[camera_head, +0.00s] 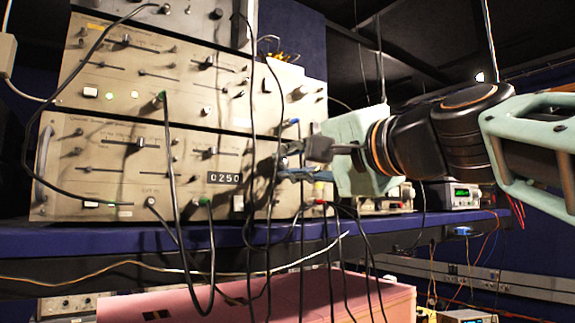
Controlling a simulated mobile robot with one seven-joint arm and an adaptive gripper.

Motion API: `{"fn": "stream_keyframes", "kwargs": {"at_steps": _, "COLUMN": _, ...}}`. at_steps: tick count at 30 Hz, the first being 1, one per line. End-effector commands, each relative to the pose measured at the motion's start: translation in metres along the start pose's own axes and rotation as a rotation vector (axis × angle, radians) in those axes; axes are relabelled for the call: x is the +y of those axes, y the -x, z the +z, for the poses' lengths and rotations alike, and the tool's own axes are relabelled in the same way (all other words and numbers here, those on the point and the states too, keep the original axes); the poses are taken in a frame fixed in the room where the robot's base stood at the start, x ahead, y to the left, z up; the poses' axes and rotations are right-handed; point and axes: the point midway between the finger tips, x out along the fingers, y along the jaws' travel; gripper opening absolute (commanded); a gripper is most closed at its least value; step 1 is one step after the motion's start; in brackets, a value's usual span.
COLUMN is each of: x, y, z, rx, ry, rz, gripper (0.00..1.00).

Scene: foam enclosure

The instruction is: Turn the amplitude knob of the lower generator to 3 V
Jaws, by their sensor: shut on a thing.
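The lower generator (105,165) is a beige panel with sliders, sockets and a counter (225,178) that appears to read 0250. It stands on the blue shelf at the left. My gripper (286,162) reaches in from the right, and its fingertips are at the right part of this panel. It is shut on a small knob there, which the fingers mostly hide. I cannot read the knob's setting or its scale.
A similar upper generator (210,88) is stacked above. Several black cables hang in front of both panels, some close to my gripper. The blue shelf (120,235) runs below, with a pink box (350,290) underneath. Small instruments (452,195) stand further right.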

Motion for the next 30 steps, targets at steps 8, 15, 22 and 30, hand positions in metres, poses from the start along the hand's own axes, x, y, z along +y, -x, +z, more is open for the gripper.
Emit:
{"fn": "stream_keyframes", "kwargs": {"at_steps": 8, "x": 0.0003, "y": 0.0002, "z": -0.0001, "rx": 0.008, "ry": -0.261, "rz": 0.0, "gripper": 0.0}}
{"fn": "stream_keyframes", "kwargs": {"at_steps": 15, "x": -0.0002, "y": 0.0003, "z": -0.0001, "rx": 0.015, "ry": -0.49, "rz": -0.002, "gripper": 0.0}}
{"fn": "stream_keyframes", "kwargs": {"at_steps": 22, "x": -0.0006, "y": 0.0003, "z": 0.0002, "rx": 0.021, "ry": -0.708, "rz": -0.003, "gripper": 0.0}}
{"fn": "stream_keyframes", "kwargs": {"at_steps": 30, "x": -0.0006, "y": 0.0002, "z": 0.0002, "rx": 0.029, "ry": -0.965, "rz": -0.003, "gripper": 0.0}}
